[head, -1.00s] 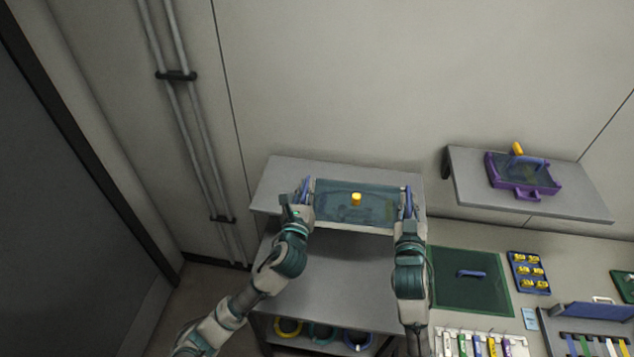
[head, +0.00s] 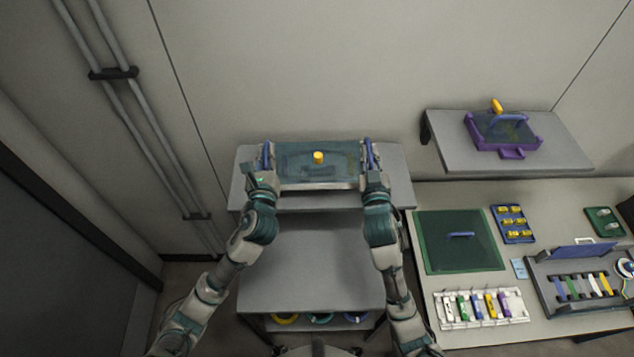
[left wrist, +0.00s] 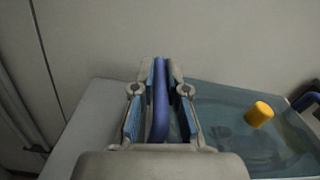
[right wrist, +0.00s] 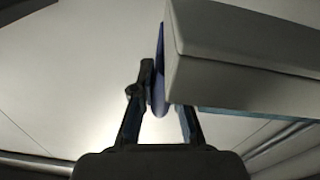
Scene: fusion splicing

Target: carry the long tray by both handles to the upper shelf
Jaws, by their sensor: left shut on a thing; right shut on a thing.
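The long tray (head: 290,180) has a see-through teal floor, a pale front edge and a blue handle at each end. It is level over the grey upper shelf (head: 400,185); I cannot tell whether it touches the shelf. A yellow cylinder (head: 318,158) stands in it. My left gripper (head: 266,166) is shut on the left handle, which shows between the fingers in the left wrist view (left wrist: 160,100). My right gripper (head: 371,165) is shut on the right handle, partly hidden by the tray's end in the right wrist view (right wrist: 157,75).
A lower grey shelf (head: 310,265) lies below, with coloured rings (head: 320,318) under it. At right, a wall shelf (head: 455,155) carries a purple tray (head: 490,143).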

